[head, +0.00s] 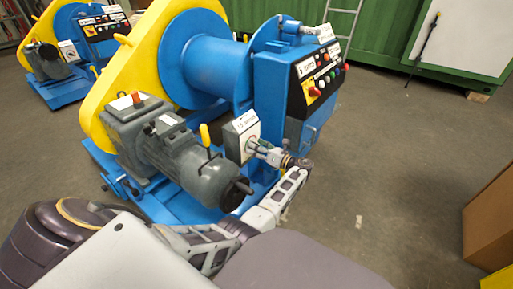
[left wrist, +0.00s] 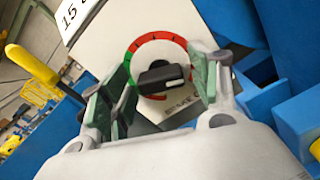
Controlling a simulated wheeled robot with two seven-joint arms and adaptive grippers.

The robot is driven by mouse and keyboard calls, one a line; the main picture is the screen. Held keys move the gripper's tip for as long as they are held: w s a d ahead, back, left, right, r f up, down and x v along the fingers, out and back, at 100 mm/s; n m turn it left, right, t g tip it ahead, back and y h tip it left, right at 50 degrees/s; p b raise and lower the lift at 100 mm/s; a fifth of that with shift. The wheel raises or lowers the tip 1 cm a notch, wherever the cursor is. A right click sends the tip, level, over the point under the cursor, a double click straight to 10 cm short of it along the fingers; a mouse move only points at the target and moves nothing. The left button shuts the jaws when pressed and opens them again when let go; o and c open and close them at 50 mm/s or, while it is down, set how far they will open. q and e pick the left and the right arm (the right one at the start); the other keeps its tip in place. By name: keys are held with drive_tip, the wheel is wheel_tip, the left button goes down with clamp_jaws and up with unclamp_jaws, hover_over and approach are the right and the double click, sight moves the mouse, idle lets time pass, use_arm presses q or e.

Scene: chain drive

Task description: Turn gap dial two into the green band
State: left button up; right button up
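The gap dial sits on a grey box with a white face (head: 249,140) on the side of the near blue and yellow machine. In the left wrist view the dial is a black bar knob (left wrist: 162,77) inside a ring (left wrist: 150,38), mostly red, with a green part at the left. The knob lies nearly level; which end points cannot be told. The label above it is cut off. My left gripper (head: 254,146) is at the dial. In the left wrist view its open fingers (left wrist: 163,82) stand either side of the knob with gaps. My right gripper is out of view.
A grey motor (head: 185,160) stands left of the dial box, with a yellow handle (head: 205,135) close by. A blue cabinet with a button panel (head: 318,75) is to the right. A second similar machine (head: 60,60) stands behind left.

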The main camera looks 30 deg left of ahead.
use_arm(q)
drive_tip(key=c, duration=0.8)
drive_tip(key=shift+c, duration=0.2)
